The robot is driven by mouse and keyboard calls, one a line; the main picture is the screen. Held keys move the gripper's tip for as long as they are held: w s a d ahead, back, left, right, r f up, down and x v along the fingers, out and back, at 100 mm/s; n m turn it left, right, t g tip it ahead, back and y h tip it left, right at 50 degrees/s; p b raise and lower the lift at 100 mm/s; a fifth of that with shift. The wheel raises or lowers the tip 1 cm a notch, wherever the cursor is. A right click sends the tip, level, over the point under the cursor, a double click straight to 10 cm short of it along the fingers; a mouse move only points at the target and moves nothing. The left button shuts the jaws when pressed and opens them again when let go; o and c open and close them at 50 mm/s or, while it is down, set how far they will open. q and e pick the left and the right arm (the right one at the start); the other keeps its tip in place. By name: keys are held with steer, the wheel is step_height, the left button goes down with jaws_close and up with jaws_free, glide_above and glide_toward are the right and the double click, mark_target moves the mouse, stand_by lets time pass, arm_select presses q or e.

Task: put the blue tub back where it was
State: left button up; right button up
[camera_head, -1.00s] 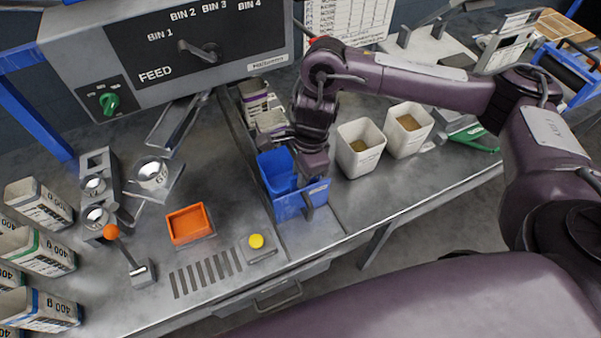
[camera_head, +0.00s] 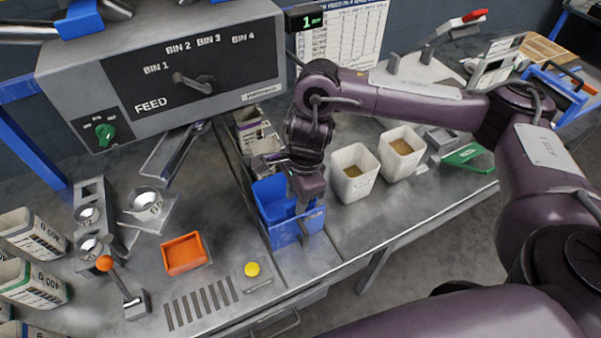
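The blue tub (camera_head: 268,197) stands on the bench at the centre, at the near end of a row of cartons. Its near wall (camera_head: 283,235) faces me and its inside is partly visible. My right gripper (camera_head: 304,215) reaches down from above at the tub's right side. One finger shows in front of the near wall; the other is hidden, so I cannot tell whether the fingers grip the wall.
Two white containers with grainy contents (camera_head: 354,187) (camera_head: 402,165) stand close to the right of the tub. An orange tray (camera_head: 184,267) and yellow button (camera_head: 252,269) are to the left and front. The feed panel (camera_head: 165,85) stands behind.

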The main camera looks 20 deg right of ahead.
step_height(320, 180, up, 10)
steer(key=d+p, duration=0.1)
steer(key=shift+d+r, duration=0.2)
steer(key=shift+d, duration=0.1)
steer(key=shift+s, duration=0.1)
stand_by(0.5)
